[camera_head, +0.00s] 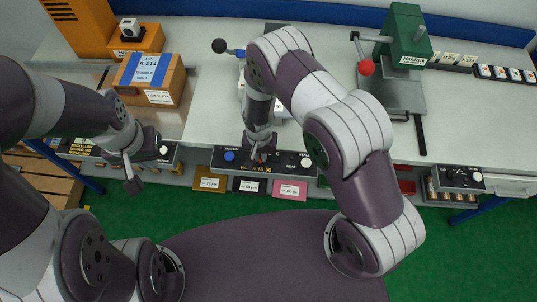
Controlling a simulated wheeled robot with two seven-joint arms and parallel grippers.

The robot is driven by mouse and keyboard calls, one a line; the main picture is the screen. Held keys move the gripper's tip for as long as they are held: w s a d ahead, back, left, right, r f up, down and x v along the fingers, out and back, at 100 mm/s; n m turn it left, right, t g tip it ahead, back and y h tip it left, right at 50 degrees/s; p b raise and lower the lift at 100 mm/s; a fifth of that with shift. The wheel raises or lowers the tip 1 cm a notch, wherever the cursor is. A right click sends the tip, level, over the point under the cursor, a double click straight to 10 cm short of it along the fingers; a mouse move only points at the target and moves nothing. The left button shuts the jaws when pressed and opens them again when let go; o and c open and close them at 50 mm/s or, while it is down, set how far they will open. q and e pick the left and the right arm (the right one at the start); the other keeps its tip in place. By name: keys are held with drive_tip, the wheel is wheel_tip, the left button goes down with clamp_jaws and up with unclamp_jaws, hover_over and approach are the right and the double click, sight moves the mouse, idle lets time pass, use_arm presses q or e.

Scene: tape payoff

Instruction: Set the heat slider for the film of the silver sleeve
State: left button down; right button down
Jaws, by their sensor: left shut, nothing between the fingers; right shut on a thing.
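My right gripper (259,155) reaches down to the middle of this panel and is shut on the heat slider, which is mostly hidden by the fingers. My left gripper (133,184) is shut and empty, in front of the bench at the left, apart from the panel. I cannot make out a silver sleeve.
Tan (210,179), black (248,185) and pink (290,190) labelled packs sit below the panel. A cardboard box (150,79) with a blue-striped label stands at the left. A green press (403,40) with a red-knobbed lever stands at the right. The bench (465,120) has clear room at right.

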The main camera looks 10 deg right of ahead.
drive_tip(key=shift+d, duration=0.1)
drive_tip(key=c, duration=1.2)
unclamp_jaws()
drive_tip(key=shift+o, duration=0.2)
drive_tip(key=shift+r, duration=0.15)
drive_tip(key=shift+r, duration=0.4)
wheel_tip(320, 180, up, 12)
drive_tip(key=b, duration=0.3)
drive_tip(key=shift+f, duration=0.15)
